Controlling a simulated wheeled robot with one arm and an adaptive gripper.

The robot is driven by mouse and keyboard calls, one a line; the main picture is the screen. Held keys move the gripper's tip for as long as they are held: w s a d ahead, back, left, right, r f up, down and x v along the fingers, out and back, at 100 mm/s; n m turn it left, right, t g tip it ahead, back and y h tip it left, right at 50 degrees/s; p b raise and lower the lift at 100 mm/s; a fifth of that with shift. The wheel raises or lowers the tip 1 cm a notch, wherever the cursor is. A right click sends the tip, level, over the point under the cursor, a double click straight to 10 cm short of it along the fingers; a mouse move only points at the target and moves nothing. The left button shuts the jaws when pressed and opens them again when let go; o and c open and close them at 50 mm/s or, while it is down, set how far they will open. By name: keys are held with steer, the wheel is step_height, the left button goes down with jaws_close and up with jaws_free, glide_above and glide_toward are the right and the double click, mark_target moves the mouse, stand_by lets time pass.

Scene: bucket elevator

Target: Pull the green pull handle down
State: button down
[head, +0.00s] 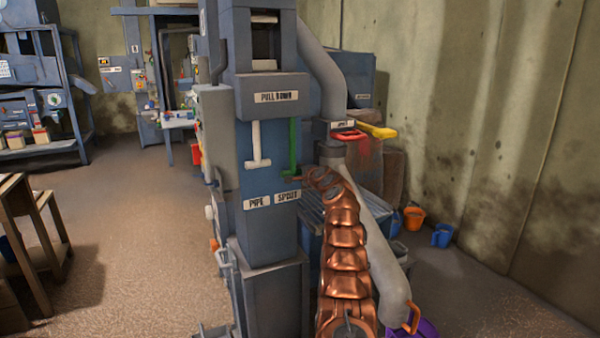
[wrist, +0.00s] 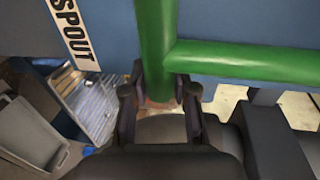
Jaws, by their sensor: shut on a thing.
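The green pull handle (head: 293,146) is an upside-down T hanging on the front of the blue elevator column, under the PULL DOWN sign. A white T handle (head: 255,143) hangs to its left, with its crossbar a little higher. My gripper (head: 298,178) comes in from the right at the green crossbar. In the wrist view my gripper (wrist: 160,97) has a finger on each side of the crossbar's right end and is shut on it. The green handle's stem (wrist: 250,57) runs off to the right in that view. The far end of the crossbar is out of the wrist view.
PIPE (head: 256,202) and SPOUT (head: 287,195) labels sit below the handles. A grey pipe (head: 375,230) slopes down behind my copper arm. Red (head: 348,135) and yellow (head: 377,130) handles stick out at right. Open floor (head: 140,240) lies left of the column.

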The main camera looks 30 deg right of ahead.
steer(key=shift+f+b, duration=0.8)
steer(key=shift+f, duration=0.6)
steer(key=c, duration=0.9)
jaws_free()
steer(key=shift+s+a+r, duration=0.1)
steer(key=shift+s+r, duration=0.05)
steer(key=shift+r, duration=0.2)
